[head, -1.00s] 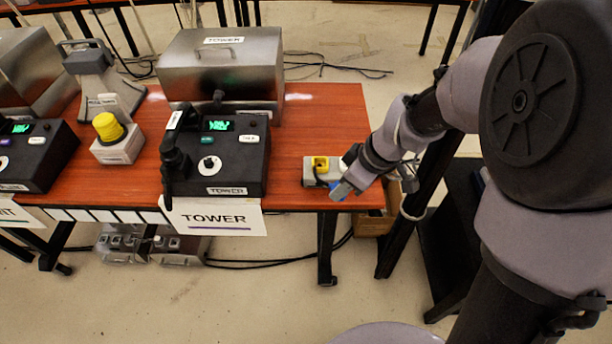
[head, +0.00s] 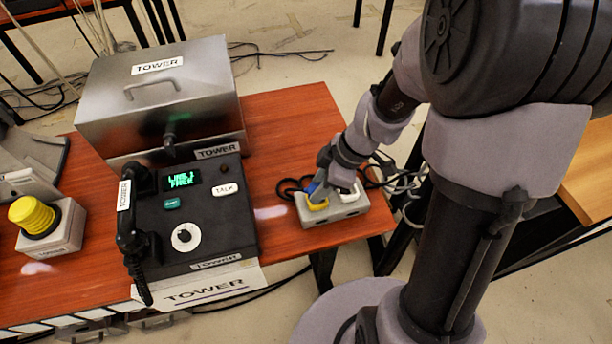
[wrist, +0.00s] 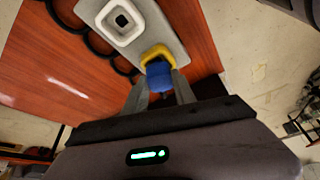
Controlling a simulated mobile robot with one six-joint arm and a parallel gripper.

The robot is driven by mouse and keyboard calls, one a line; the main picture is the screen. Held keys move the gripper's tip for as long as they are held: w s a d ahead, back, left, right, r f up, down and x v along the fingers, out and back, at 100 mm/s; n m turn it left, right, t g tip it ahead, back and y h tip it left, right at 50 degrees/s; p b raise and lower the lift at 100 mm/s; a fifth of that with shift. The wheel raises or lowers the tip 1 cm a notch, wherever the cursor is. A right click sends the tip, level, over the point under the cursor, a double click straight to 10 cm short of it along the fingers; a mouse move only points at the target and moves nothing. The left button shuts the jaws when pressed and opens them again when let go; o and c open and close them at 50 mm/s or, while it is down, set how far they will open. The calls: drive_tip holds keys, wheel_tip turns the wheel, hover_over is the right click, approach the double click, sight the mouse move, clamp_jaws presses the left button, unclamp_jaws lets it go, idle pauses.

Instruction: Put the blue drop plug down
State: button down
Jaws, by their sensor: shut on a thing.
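The blue drop plug (wrist: 159,77) is between my gripper's fingers in the wrist view, right against the yellow-rimmed socket (wrist: 156,54). I cannot tell how far it sits inside that socket. In the head view the blue plug (head: 312,188) shows as a small patch beside the yellow socket (head: 318,205). My gripper (head: 322,186) is shut on the plug, low over the grey socket box (head: 335,218) at the table's right end. A white-rimmed socket (wrist: 121,19) on the same box is empty.
The black TOWER phone (head: 200,215) stands left of the socket box, with a metal TOWER case (head: 160,95) behind. Coiled black cable (wrist: 95,42) lies beside the box. A yellow button (head: 35,214) is far left. Some bare red table (head: 290,130) lies behind the box.

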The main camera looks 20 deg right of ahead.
drive_tip(key=shift+w+a+f, duration=0.1)
drive_tip(key=shift+w+f, duration=0.05)
drive_tip(key=shift+s+d, duration=0.25)
drive_tip(key=shift+s, duration=0.1)
drive_tip(key=shift+w+f+b, duration=0.1)
drive_tip(key=shift+f+b, duration=0.1)
drive_tip(key=shift+b, duration=0.15)
drive_tip(key=c, duration=1)
unclamp_jaws()
